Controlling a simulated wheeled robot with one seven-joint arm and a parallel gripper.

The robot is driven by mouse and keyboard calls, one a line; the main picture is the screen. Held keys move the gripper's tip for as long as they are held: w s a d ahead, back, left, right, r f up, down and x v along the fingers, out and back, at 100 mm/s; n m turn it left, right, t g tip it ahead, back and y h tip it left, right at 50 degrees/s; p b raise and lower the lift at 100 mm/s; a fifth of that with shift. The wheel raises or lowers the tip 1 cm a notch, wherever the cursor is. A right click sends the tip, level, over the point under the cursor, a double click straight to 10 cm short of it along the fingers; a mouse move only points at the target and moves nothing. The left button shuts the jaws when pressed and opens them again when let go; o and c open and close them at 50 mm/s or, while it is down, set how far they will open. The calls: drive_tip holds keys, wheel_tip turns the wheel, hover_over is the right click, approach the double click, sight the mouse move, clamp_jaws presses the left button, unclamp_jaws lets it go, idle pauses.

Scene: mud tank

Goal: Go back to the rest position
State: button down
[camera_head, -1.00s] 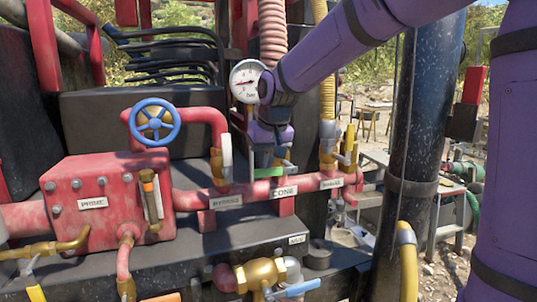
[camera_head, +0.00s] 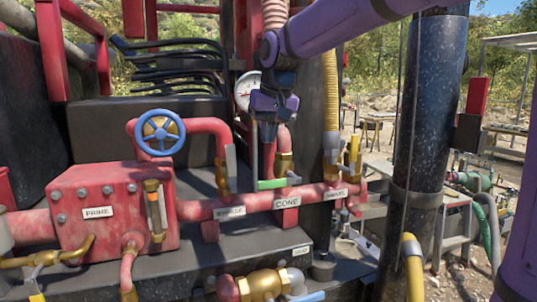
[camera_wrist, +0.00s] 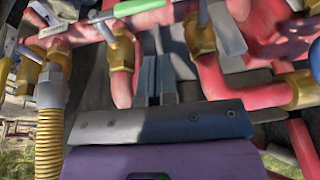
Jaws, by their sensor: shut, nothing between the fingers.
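My gripper (camera_head: 268,138) hangs from my purple arm near the middle of the head view, in front of the dark upright post and above the red pipe marked CONE. Its fingers are shut with nothing between them. In the wrist view my gripper (camera_wrist: 158,80) points at the red pipework, with its two grey fingers side by side. The green-handled lever (camera_head: 279,183) sits just below my gripper and apart from it. That green handle also shows at the top of the wrist view (camera_wrist: 138,7).
A pressure gauge (camera_head: 248,90) is partly hidden behind my gripper. A blue handwheel (camera_head: 160,127) and a red box marked PRIME (camera_head: 115,212) are at the left. A thick dark column (camera_head: 422,150) stands at the right. A yellow hose (camera_head: 330,95) rises beside the pipe.

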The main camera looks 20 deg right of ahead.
drive_tip(key=s+d+t, duration=0.1)
drive_tip(key=s+d, duration=0.2)
drive_tip(key=s, duration=0.5)
drive_tip(key=s+d, duration=0.3)
drive_tip(key=s, duration=0.6)
drive_tip(key=s+d+f+t, duration=0.1)
drive_tip(key=s+d+f, duration=0.2)
drive_tip(key=s+f, duration=0.5)
drive_tip(key=s, duration=0.2)
drive_tip(key=shift+s+f+h, duration=0.2)
drive_tip(key=shift+s+h, duration=0.15)
drive_tip(key=shift+h, duration=0.05)
